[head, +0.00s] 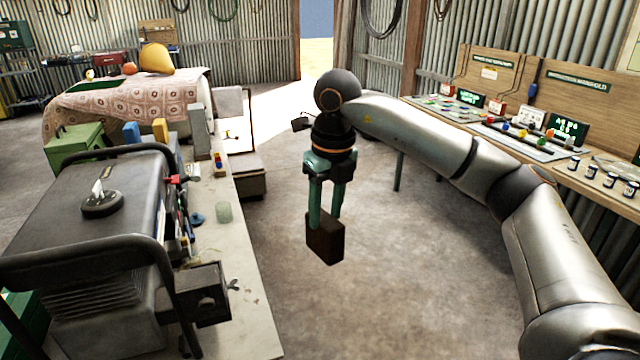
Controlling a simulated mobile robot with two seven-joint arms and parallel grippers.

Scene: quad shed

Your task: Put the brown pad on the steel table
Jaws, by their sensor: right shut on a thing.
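The brown pad (325,241) is a dark brown block in the middle of the head view. My right gripper (326,214) points down and is shut on the pad's upper part. It holds the pad in the air over the bare floor, to the right of a long pale-topped table (238,262). The pad and this table look apart. I cannot tell for sure from its look whether this table is the steel table. My left gripper is not in view.
A large dark machine (95,225) with tubular handles fills the left. A bench (545,150) with bottles and small devices runs along the right wall. The floor between is free.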

